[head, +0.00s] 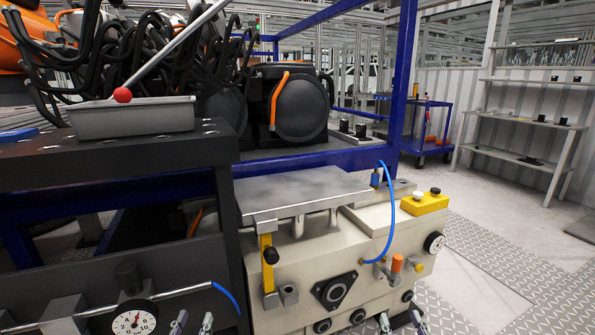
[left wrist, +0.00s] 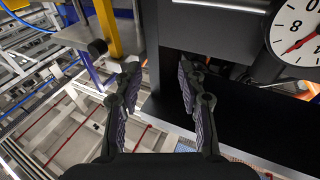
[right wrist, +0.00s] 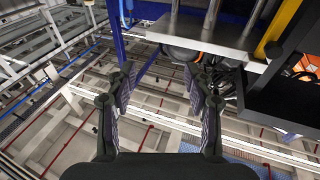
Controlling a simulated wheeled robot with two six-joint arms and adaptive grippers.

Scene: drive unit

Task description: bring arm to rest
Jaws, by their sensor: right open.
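My left gripper (head: 192,322) shows at the bottom edge of the head view, in front of the dark machine housing. In the left wrist view the left gripper (left wrist: 158,75) has its two fingers apart with nothing between them. My right gripper (head: 402,320) shows at the bottom edge, in front of the beige drive unit (head: 290,250). In the right wrist view the right gripper (right wrist: 160,80) is open and empty. Only the fingertips of both grippers show in the head view; the arms are out of its picture.
A round dial gauge (head: 134,319) sits on the dark housing close to my left gripper. A grey tray (head: 132,118) with a red-knobbed lever stands on the dark top. A blue hose (head: 388,220) and a yellow button box (head: 426,204) are on the beige unit.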

